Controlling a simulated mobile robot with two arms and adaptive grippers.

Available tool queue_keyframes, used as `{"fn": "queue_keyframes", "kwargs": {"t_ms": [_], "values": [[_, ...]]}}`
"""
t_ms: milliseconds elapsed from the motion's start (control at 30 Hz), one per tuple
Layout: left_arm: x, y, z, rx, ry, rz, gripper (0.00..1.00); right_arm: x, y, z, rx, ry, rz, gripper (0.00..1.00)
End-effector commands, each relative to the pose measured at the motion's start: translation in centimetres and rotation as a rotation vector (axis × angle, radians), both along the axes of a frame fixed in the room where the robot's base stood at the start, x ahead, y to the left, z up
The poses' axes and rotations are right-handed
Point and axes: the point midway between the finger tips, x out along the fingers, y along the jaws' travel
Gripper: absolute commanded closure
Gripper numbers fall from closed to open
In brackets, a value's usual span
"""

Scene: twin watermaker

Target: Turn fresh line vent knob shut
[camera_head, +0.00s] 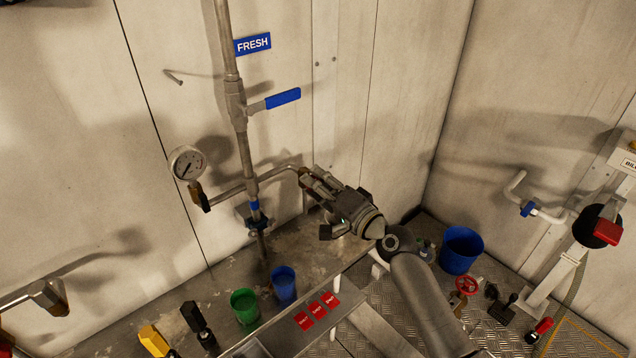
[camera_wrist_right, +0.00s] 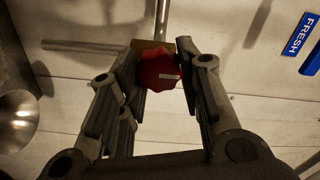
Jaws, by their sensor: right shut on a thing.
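The vent knob is a red lobed knob (camera_wrist_right: 160,70) with a pale mark, seen in the right wrist view between my right fingertips. My right gripper (camera_wrist_right: 159,66) is shut on it. In the head view my right gripper (camera_head: 310,178) reaches the end of a side branch of the fresh line pipe (camera_head: 245,160), and it hides the knob there. A blue FRESH sign (camera_head: 253,44) is on the wall beside the pipe; it also shows in the right wrist view (camera_wrist_right: 299,35). My left gripper is not in view.
A blue lever handle (camera_head: 283,98) and a pressure gauge (camera_head: 187,163) sit on the pipework. A green cup (camera_head: 245,306) and a blue cup (camera_head: 284,285) stand below. Red tags (camera_head: 317,310) lie on the ledge. A blue bucket (camera_head: 461,249) stands to the right.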

Motion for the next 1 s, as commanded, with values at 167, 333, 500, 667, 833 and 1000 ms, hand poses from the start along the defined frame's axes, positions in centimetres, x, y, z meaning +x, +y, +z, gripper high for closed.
{"fn": "queue_keyframes", "kwargs": {"t_ms": [167, 333, 500, 667, 833, 1000], "values": [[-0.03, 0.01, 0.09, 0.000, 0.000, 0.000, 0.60, 0.03, -0.09, -0.03, 0.023, 0.018, -0.001, 0.91], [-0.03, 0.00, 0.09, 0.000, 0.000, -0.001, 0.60, 0.02, -0.08, -0.05, 0.029, 0.022, -0.001, 0.91], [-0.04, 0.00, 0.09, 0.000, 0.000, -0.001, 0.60, 0.03, -0.08, -0.05, 0.029, 0.022, -0.001, 0.91], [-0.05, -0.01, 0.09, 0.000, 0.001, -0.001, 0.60, 0.02, -0.07, -0.04, 0.029, 0.020, -0.001, 0.57], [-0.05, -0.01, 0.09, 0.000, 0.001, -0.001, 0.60, 0.01, -0.05, -0.04, 0.028, 0.020, -0.001, 0.46], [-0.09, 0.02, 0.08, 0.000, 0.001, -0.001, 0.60, 0.01, -0.03, -0.03, 0.028, 0.020, 0.000, 0.46]]}}
